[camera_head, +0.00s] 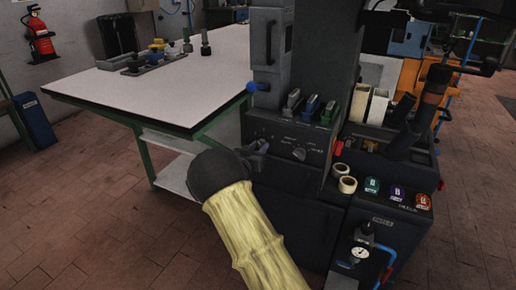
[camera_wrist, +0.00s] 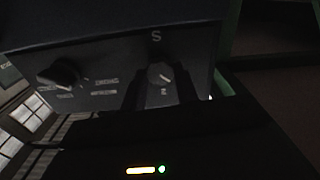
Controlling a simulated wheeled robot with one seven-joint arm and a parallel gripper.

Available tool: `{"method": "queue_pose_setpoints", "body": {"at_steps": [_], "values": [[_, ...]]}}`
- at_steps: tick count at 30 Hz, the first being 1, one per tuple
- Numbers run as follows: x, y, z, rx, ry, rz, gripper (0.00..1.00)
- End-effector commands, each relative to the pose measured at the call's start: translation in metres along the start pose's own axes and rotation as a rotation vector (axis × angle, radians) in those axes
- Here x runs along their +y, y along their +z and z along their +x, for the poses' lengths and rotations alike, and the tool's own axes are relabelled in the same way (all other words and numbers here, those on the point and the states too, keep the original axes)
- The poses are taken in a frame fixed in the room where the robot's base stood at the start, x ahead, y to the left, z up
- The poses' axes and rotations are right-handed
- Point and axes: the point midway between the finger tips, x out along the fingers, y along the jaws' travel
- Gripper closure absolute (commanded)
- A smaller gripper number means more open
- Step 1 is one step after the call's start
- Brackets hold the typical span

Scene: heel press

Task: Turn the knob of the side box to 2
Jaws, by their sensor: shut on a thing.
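The side box (camera_head: 290,132) is a dark box with a control panel on its front, to the right of the white table in the head view. My gripper (camera_head: 257,147) is at the left end of this panel, and its dark wrist hides part of the panel. In the wrist view my gripper (camera_wrist: 161,88) is shut on a round dark knob (camera_wrist: 160,74), with a finger on either side. A light mark on the knob slants toward the picture's lower right.
A second knob (camera_head: 300,154) is on the same panel; it also shows in the wrist view (camera_wrist: 62,73). Two tape rolls (camera_head: 345,178) and several coloured buttons (camera_head: 397,194) are at the right. A white table (camera_head: 180,90) stands at the left.

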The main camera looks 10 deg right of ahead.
Motion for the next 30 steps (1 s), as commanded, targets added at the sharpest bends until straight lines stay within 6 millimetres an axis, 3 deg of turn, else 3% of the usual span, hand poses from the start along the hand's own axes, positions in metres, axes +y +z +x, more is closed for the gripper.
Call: {"method": "queue_pose_setpoints", "body": {"at_steps": [14,30], "values": [[-0.0002,0.0016,-0.0001,0.0,0.0,0.111,0.93],[0.0002,0.0029,0.0001,0.001,0.0,0.535,0.93]]}}
